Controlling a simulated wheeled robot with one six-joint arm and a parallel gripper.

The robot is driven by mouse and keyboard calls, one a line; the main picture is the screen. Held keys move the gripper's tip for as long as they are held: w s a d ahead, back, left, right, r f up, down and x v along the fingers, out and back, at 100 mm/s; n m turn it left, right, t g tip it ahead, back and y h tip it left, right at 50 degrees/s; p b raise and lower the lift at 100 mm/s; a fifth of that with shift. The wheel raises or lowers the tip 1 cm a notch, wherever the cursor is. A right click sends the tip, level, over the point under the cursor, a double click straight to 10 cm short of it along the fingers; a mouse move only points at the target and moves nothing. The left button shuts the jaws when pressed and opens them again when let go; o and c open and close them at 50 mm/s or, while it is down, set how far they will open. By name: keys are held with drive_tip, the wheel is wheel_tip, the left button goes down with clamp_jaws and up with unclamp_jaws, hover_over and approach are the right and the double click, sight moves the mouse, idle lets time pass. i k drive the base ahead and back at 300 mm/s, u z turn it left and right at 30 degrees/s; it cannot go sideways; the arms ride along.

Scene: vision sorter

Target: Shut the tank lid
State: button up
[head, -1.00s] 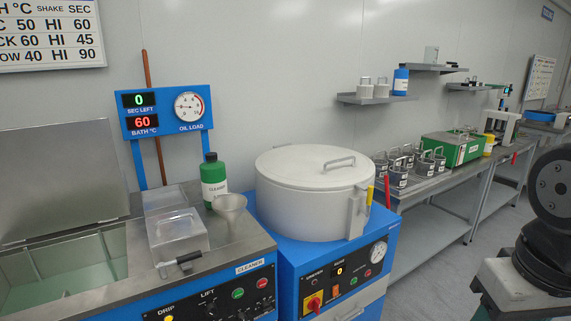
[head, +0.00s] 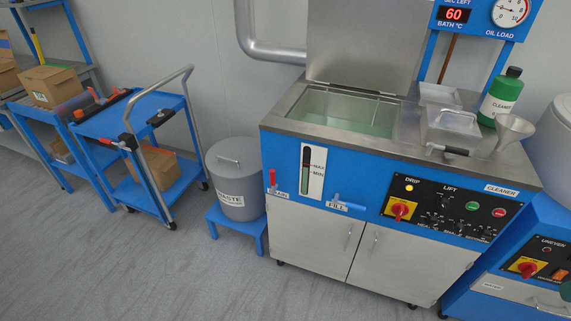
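The tank (head: 340,118) is set in the top of the blue and steel cleaner machine and holds greenish liquid. Its lid (head: 362,42) is a flat steel panel standing upright at the back of the tank, so the tank is open. The top edge of the lid runs out of the picture. My gripper is not in the head view now.
A waste bin (head: 236,180) and blue cart (head: 135,120) stand left. The floor in front is clear.

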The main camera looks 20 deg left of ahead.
sight(375, 45)
drive_tip(key=z, duration=1.25)
drive_tip(key=k, duration=1.35)
drive_tip(key=u, duration=1.55)
drive_tip(key=i, duration=2.4)
drive_tip(key=z, duration=0.2)
